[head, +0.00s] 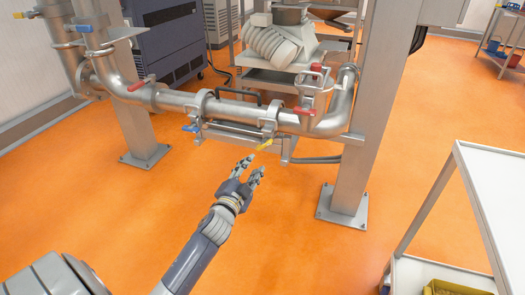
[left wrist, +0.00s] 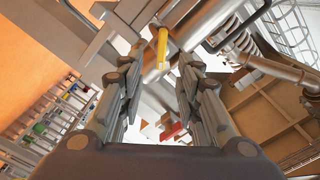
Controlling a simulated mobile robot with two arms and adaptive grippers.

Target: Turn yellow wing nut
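The yellow wing nut (head: 264,145) is a small handle on the underside of the horizontal steel pipe (head: 236,108), near a clamp. My left gripper (head: 254,166) is just below it in the head view, fingers pointing up toward the pipe. In the left wrist view, the yellow wing nut (left wrist: 162,46) shows beyond and roughly between the fingertips of the left gripper (left wrist: 160,70). The fingers are spread, with nothing held between them. I cannot tell whether a finger touches the wing nut. My right gripper is not in view.
Red handles (head: 303,111) and a blue handle (head: 190,128) sit on the same pipework. A steel post (head: 352,150) stands right of my left gripper. A white cart (head: 500,190) with a yellow bin (head: 455,289) is at the right. The orange floor between is clear.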

